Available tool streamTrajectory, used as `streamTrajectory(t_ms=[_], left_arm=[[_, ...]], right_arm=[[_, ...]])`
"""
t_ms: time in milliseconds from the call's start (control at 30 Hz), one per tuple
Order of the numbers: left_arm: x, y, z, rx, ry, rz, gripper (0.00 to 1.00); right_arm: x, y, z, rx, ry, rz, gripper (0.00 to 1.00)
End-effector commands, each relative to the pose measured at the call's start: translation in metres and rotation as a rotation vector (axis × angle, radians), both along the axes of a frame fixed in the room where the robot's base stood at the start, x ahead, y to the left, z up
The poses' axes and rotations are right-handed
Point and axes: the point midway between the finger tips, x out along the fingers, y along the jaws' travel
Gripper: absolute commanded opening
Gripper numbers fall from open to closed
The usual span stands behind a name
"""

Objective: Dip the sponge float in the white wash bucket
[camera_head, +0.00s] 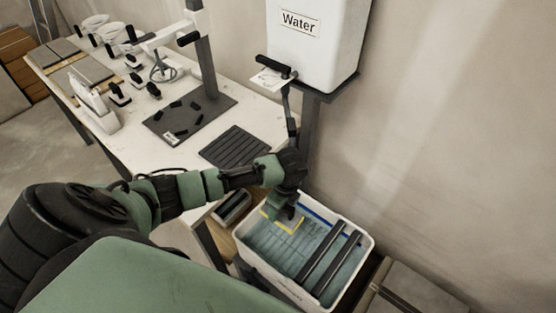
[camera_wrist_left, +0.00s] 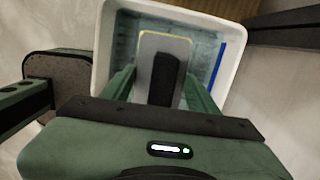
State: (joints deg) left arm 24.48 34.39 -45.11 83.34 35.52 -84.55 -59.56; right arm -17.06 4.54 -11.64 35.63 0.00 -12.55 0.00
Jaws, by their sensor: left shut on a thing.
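The white wash bucket (camera_head: 368,243) is a rectangular tub at the lower right in the head view, with bluish water and a grid inside. My left gripper (camera_head: 287,210) reaches down over its back left part. It is shut on the sponge float, whose yellow sponge edge (camera_head: 292,226) shows just below the gripper. In the left wrist view the float (camera_wrist_left: 148,44) has a pale plate and a dark handle between my fingers (camera_wrist_left: 157,85), inside the outline of the bucket (camera_wrist_left: 103,40). I cannot tell whether the sponge touches the water. My right gripper is not in view.
Two dark rollers (camera_head: 328,262) lie across the right part of the bucket. A white water tank (camera_head: 315,50) stands on a dark post behind it. The work table (camera_head: 236,118) at left holds several tools and a dark ribbed mat (camera_head: 234,147). Stacked tiles (camera_head: 410,295) lie right of the bucket.

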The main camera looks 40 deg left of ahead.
Motion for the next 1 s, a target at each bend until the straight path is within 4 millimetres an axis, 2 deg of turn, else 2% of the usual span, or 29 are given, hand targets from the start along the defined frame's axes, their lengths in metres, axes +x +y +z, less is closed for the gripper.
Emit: streamTrajectory(t_ms=[167, 667, 1000], left_arm=[[-0.005, 0.006, -0.013, 0.000, -0.002, -0.051, 0.08], [-0.005, 0.005, -0.066, -0.001, -0.003, -0.050, 0.08], [-0.005, 0.005, -0.105, -0.002, -0.001, -0.049, 0.08]], right_arm=[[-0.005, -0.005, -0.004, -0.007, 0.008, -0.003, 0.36], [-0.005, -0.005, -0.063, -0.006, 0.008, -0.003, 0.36], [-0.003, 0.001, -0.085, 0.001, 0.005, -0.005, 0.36]])
